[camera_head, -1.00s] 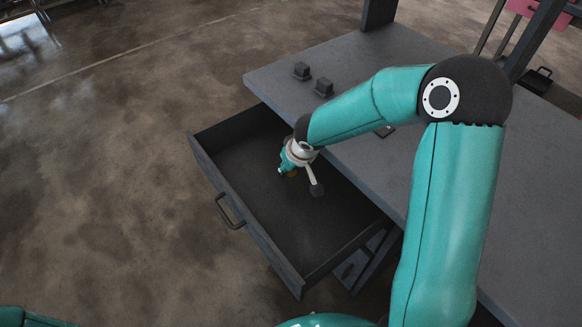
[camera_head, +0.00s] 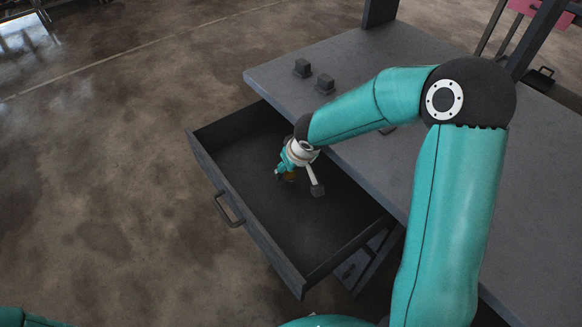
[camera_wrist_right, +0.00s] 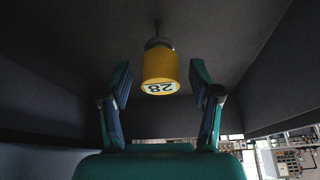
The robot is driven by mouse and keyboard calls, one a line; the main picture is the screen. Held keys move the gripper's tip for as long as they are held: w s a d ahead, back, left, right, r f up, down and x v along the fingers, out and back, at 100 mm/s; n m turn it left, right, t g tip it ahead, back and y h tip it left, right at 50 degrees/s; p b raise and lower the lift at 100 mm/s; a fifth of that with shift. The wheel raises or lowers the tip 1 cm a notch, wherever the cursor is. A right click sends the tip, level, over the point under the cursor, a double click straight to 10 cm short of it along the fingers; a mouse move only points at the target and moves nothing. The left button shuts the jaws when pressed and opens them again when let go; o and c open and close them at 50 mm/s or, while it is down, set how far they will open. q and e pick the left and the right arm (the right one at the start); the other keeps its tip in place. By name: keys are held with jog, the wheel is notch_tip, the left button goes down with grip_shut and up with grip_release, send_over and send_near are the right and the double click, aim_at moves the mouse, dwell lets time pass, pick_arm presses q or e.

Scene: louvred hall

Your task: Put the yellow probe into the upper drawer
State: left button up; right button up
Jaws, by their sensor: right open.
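The drawer (camera_head: 250,232) is pulled out from under the grey table top, and its dark inside shows. My right gripper (camera_head: 285,174) reaches down into the drawer, fingers open. The yellow probe (camera_wrist_right: 159,70) has a white label reading 28 and a grey metal stem at its far end. In the right wrist view it sits between the spread fingers, with a gap on each side. In the head view only a bit of the probe (camera_head: 291,178) shows beside the fingers. I cannot tell for sure whether its stem touches the drawer floor. My left gripper is out of view.
Two small dark blocks (camera_head: 302,68) (camera_head: 326,83) stand on the table top (camera_head: 375,60) near its far left edge. My right arm passes over the table. A handle (camera_head: 230,210) sticks out from the drawer front. The floor to the left is clear.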

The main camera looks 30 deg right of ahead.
jog(key=shift+r+p, duration=0.4)
jog(key=shift+p, duration=0.1)
jog(key=p+v, duration=0.2)
jog(key=v, duration=1)
jog(key=shift+r, duration=0.2)
